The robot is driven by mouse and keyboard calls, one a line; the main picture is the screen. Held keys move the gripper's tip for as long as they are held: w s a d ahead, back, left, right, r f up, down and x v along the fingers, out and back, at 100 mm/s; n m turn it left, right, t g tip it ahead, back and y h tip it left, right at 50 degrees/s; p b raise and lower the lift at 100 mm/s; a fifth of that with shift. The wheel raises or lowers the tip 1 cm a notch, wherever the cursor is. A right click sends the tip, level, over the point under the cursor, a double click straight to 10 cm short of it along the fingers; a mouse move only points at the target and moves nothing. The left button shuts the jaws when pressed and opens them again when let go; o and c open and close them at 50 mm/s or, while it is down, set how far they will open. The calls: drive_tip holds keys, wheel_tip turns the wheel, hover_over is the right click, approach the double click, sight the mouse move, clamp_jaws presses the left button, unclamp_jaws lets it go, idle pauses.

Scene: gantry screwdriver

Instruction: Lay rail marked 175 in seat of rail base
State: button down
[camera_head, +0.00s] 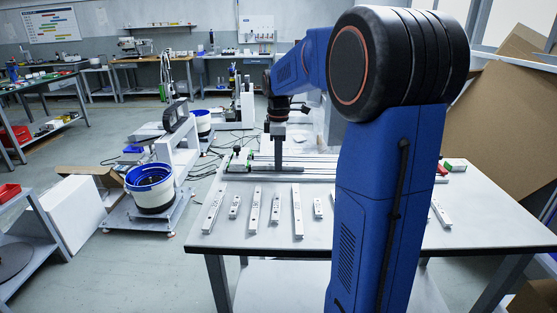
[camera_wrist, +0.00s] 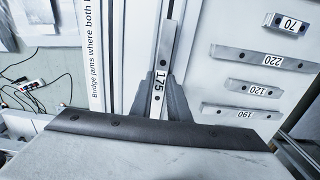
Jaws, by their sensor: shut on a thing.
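The rail marked 175 (camera_wrist: 158,90) is a slim pale bar with a black-on-white label, in the middle of the wrist view. My gripper (camera_wrist: 164,82) is shut on it, with one dark finger on each side. The rail points away from me, toward the top of the picture. In the head view my gripper (camera_head: 278,163) points down at the long rail base (camera_head: 315,172) at the back of the table. The held rail cannot be made out there. Whether it touches the seat cannot be told.
Several loose rails lie on the table (camera_head: 380,225), among them ones marked 70 (camera_wrist: 288,23), 220 (camera_wrist: 262,58), 120 (camera_wrist: 257,87) and 190 (camera_wrist: 241,112) in the wrist view. Printed text runs along a panel left of the held rail. My arm hides the table's right middle.

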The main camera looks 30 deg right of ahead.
drive_tip(key=shift+f, duration=0.25)
drive_tip(key=c, duration=1.6)
unclamp_jaws()
wheel_tip(320, 180, up, 17)
drive_tip(key=shift+r, duration=0.2)
drive_tip(key=shift+r, duration=3.45)
